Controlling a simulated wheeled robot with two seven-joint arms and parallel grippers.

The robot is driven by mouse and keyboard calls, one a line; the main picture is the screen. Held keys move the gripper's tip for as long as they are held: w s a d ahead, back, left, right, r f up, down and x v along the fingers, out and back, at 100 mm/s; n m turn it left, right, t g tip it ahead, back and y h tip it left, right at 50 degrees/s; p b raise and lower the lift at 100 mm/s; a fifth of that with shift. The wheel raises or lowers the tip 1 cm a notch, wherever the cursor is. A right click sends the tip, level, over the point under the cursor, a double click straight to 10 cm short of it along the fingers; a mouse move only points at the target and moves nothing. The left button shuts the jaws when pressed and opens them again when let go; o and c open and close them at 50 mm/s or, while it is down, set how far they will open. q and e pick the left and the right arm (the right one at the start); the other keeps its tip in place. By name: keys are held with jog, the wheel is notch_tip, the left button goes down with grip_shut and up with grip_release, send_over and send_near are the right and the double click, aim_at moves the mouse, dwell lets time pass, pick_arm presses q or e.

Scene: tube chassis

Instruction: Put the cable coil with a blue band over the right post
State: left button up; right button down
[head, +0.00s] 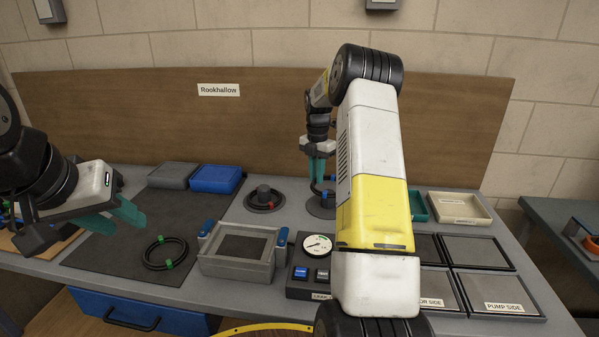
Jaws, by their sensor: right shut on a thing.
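My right gripper (318,168) points down at the back of the table, shut on a dark cable coil (319,190). A small blue patch shows on the coil beside the fingers, partly hidden by my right arm. The coil is at the right post (318,209), whose round grey base shows below; I cannot tell whether the coil is around the post or above it. The left post (263,190) is a short dark cylinder with a red-banded coil around its base. A green-banded coil (166,253) lies on the dark mat. My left gripper (118,215) is open and empty over the mat's left side.
A grey open-topped fixture (214,264) with blue clamps stands front centre, beside a gauge box (303,273). Blue and grey bins (216,179) stand at the back left. Trays (461,208) and dark labelled panels (479,251) are on the right. My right arm covers the centre.

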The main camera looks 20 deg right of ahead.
aim_at(316, 199)
jog(key=shift+f, duration=2.85)
jog(key=shift+f, duration=0.55)
jog(key=c, duration=1.6)
grip_release()
jog(key=shift+c, duration=0.2)
jog(key=shift+r, duration=5.5)
